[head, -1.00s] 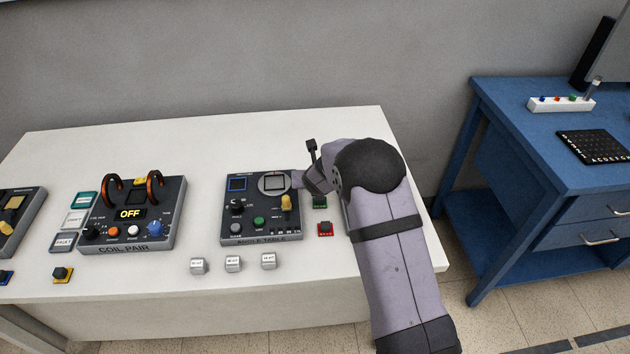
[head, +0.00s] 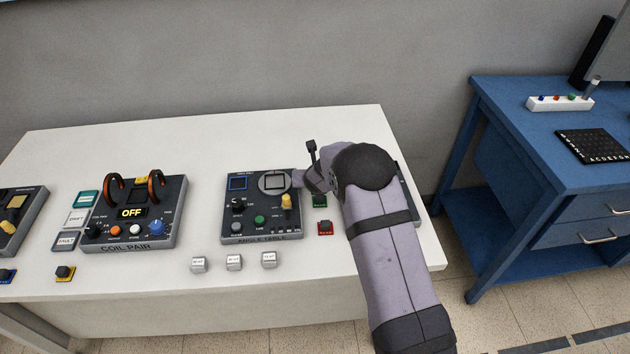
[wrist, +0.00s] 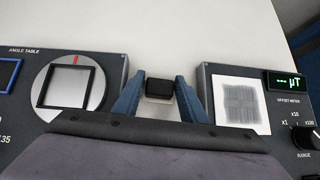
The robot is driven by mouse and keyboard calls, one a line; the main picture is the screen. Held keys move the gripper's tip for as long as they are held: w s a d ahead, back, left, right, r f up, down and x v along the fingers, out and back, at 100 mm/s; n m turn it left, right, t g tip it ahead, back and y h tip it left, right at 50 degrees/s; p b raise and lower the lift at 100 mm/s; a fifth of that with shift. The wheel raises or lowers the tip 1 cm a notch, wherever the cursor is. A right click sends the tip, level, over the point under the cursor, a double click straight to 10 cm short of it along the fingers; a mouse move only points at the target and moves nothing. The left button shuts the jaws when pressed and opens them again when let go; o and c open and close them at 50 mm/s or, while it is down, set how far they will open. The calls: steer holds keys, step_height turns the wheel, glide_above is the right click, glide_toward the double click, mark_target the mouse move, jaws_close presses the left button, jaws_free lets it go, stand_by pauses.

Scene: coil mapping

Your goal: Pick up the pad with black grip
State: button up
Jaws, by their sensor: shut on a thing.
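In the wrist view, the black grip (wrist: 159,88) of a pad is a small dark block between the two blue fingers of my gripper (wrist: 160,79). The fingers are shut on it, one on each side. A pale part shows just below the grip; the rest of the pad is hidden by my wrist. It is in the gap between the angle table (wrist: 108,78) and the offset meter (wrist: 205,82). In the head view, my arm hides the fingers and the held pad.
The angle table (head: 228,222) stands close left of my gripper. Green (head: 319,201) and red (head: 325,227) small blocks lie beside it. The white table's back strip is clear.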

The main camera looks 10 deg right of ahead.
step_height(320, 180, up, 18)
steer(key=p, duration=1.1)
